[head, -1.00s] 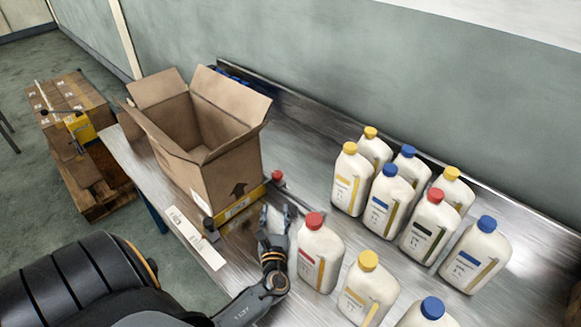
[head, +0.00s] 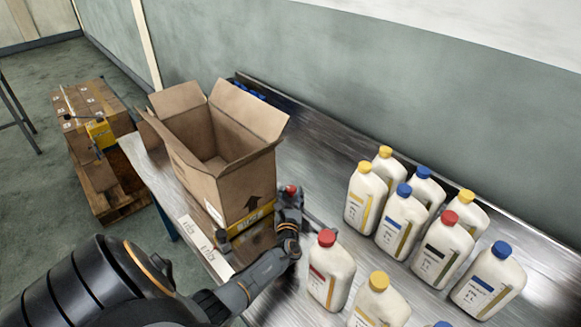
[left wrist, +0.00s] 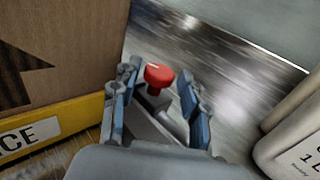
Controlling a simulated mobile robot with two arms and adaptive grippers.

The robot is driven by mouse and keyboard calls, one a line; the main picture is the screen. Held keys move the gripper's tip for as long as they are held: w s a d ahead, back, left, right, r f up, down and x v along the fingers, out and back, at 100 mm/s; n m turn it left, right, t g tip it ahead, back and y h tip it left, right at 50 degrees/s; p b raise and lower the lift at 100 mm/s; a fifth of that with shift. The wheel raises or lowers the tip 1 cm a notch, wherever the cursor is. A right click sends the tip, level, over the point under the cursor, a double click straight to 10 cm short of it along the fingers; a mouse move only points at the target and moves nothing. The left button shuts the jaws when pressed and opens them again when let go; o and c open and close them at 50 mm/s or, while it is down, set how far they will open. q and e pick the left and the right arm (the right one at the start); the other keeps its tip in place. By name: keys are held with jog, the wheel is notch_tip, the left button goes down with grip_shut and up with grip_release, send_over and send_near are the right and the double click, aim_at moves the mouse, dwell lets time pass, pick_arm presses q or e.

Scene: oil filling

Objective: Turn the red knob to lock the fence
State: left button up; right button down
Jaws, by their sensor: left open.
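The red knob (head: 291,190) sits beside the right corner of the open cardboard box, partly hidden by my left gripper. In the left wrist view the red knob (left wrist: 158,76) stands on a grey mount between my open fingers. My left gripper (head: 290,198) is open around or just short of the knob; its blue-padded fingers (left wrist: 157,92) lie on either side, and contact cannot be told. A yellow bar (head: 247,217), which may be part of the fence, runs along the box's front bottom edge. My right gripper is out of view.
The open cardboard box (head: 238,186) stands left of the gripper on the metal table (head: 318,165). White bottles with red, yellow and blue caps stand to the right; the nearest red-capped bottle (head: 330,275) is close to my left wrist. A pallet with boxes (head: 104,205) is on the floor at left.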

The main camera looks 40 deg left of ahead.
pick_arm(q)
jog(key=shift+w, duration=0.15)
jog(key=shift+c, duration=0.5)
jog(key=c, duration=0.8)
jog(key=shift+a+f+m+t+h+b, duration=0.1)
jog(key=shift+a+m+t+h+b, duration=0.2)
jog(key=shift+m+t+h+b, duration=0.15)
jog(key=m+h+b, duration=0.1)
jog(key=m+t+h+b, duration=0.1)
jog(key=b, duration=0.1)
jog(key=m+t+h+b, duration=0.1)
jog(key=h+b, duration=0.1)
jog(key=shift+s+a+f, duration=0.15)
jog(key=shift+s+a, duration=0.1)
jog(key=shift+a, duration=0.05)
jog(key=shift+d+r+m+t+h+b, duration=0.1)
jog(key=shift+r+m+t+h+b, duration=0.15)
jog(key=shift+h+b, duration=0.4)
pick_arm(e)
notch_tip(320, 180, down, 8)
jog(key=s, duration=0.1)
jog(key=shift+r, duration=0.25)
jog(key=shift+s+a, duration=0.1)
pick_arm(q)
jog(key=o, duration=0.9)
